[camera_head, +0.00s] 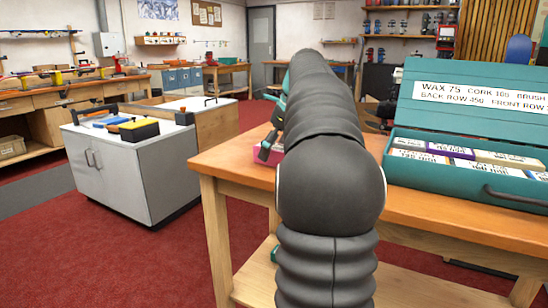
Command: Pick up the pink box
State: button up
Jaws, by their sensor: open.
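A pink box (271,155) lies on the wooden bench top (232,165) near its left edge. It is low, and my arm hides its right part. My gripper (266,149) shows only in part, left of my dark arm, with a dark finger just over the pink box. The gripper is open. I cannot tell whether the finger touches the box or stands in front of it.
A teal case (465,178) with its lid up stands on the bench at right, holding several labelled small boxes. A grey cabinet (135,180) with tools on top stands at left. Red floor (60,250) lies free between them.

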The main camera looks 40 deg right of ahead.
jog(key=shift+f, duration=0.25)
dwell(0.6)
jog(key=c, duration=1.4)
jog(key=shift+r, duration=0.2)
jog(key=shift+c, duration=0.3)
